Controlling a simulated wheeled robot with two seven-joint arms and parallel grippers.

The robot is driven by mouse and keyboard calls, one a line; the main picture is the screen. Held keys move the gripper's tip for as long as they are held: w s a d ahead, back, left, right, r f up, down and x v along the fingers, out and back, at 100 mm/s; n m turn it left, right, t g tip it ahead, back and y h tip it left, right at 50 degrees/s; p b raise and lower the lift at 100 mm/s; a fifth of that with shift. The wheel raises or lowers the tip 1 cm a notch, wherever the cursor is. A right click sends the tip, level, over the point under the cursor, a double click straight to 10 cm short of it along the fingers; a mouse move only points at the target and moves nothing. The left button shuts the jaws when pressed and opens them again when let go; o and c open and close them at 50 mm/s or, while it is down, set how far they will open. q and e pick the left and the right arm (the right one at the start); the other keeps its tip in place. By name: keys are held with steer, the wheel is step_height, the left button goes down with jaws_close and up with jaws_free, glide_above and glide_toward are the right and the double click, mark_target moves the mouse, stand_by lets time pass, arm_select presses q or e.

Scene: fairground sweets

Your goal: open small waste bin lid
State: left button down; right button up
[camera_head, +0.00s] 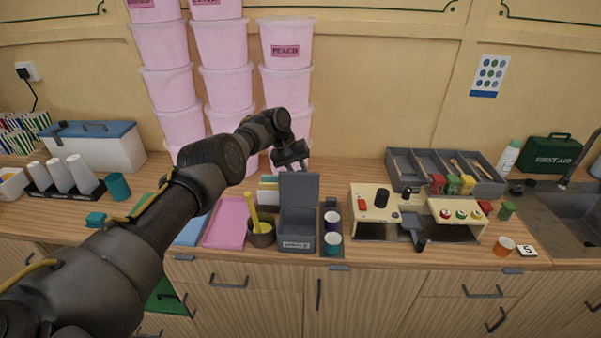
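The small waste bin (297,230) is a grey box with a label on its front, standing near the counter's front edge. Its grey lid (299,188) stands upright at the back, so the bin is open. My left arm reaches in from the left, and my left gripper (291,165) is just above and behind the top of the raised lid. Its fingers look spread with nothing held between them. Whether it touches the lid cannot be told. My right gripper is not in view.
An olive pot with a yellow handle (261,233) and a pink tray (226,222) stand left of the bin. Cups (332,243) stand close on its right, then a cream dispenser unit (370,201). Stacked pink tubs (286,60) rise behind my gripper.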

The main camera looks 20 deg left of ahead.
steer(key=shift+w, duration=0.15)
arm_select(q)
steer(key=c, duration=1.2)
jaws_free()
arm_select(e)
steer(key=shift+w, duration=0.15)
arm_select(q)
steer(key=b+v, duration=0.2)
steer(key=v, duration=0.8)
steer(key=shift+r+b, duration=0.3)
steer(key=shift+b, duration=0.05)
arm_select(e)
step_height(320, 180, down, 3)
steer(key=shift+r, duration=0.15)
arm_select(q)
steer(key=shift+a, duration=0.15)
